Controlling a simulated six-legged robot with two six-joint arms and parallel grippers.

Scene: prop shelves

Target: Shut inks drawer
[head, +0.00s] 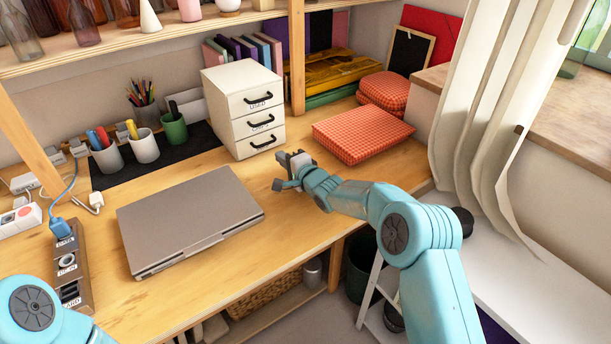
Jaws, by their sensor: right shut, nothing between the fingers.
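A small white drawer unit (215,95) with three drawers and black handles stands at the back of the wooden desk. The top drawer (240,104) has a label that seems to read "USED". The labels on the middle drawer (245,126) and bottom drawer (245,150) are too small to read surely, so I cannot tell which is the inks drawer. All three fronts look about flush. My right gripper (283,172) is shut and empty, just in front of and right of the bottom drawer, apart from it. My left gripper is out of view; only part of that arm shows.
A closed grey laptop (190,217) lies in front of the unit. Pen cups (143,147) on a dark mat stand left of it. A red checked cushion (362,134) lies right of my gripper. A shelf (150,42) with bottles runs above at left. Bare desk lies between laptop and unit.

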